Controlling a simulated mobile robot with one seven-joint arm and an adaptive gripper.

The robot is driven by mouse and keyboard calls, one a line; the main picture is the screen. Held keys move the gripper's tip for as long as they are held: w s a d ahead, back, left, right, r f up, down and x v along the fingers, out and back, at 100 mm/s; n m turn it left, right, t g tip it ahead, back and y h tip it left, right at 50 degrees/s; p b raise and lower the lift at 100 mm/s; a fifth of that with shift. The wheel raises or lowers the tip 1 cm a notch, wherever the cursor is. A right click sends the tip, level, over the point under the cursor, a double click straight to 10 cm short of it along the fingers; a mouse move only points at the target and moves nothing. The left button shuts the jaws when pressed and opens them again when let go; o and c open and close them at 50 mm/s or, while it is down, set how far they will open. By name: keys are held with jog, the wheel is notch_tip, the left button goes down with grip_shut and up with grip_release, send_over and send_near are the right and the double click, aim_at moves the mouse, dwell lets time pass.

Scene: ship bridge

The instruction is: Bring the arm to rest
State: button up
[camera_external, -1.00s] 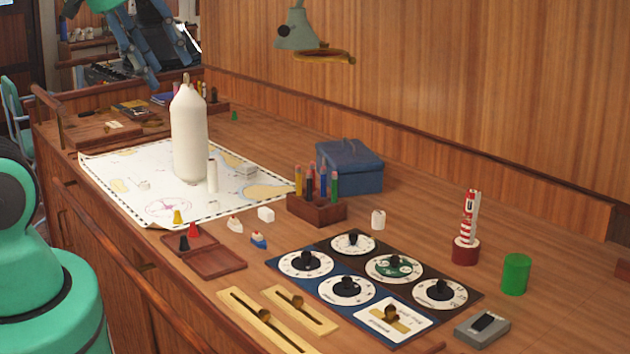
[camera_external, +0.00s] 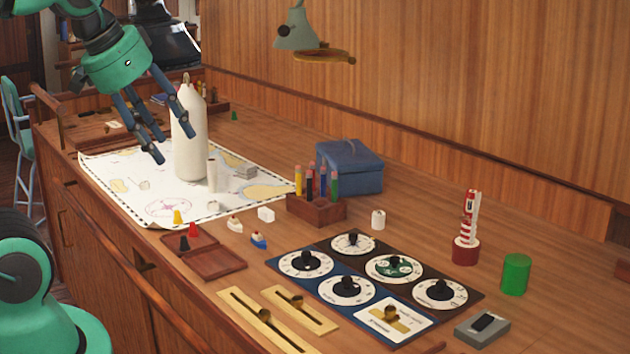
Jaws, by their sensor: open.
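My gripper (camera_external: 172,126) is at the upper left, above the chart end of the desk. Its dark blue fingers are spread open and point down and to the right, with nothing between them. The fingertips are in front of or beside the tall white bottle (camera_external: 188,140); I cannot tell whether they touch it. The bottle stands upright on the sea chart (camera_external: 125,170). My teal wrist shows above the fingers, and the upper part of the arm is cut off by the top edge.
A small pale cylinder (camera_external: 212,174) stands beside the bottle. A pen block (camera_external: 318,209), blue box (camera_external: 350,168), dial panel (camera_external: 372,270), lighthouse model (camera_external: 467,230) and green cylinder (camera_external: 515,274) are on the desk. A lamp (camera_external: 297,32) overhangs the back. The desk's right back is mostly clear.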

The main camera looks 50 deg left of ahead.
notch_tip(320, 180, down, 4)
jog(key=b, duration=0.2)
jog(key=shift+b, duration=0.4)
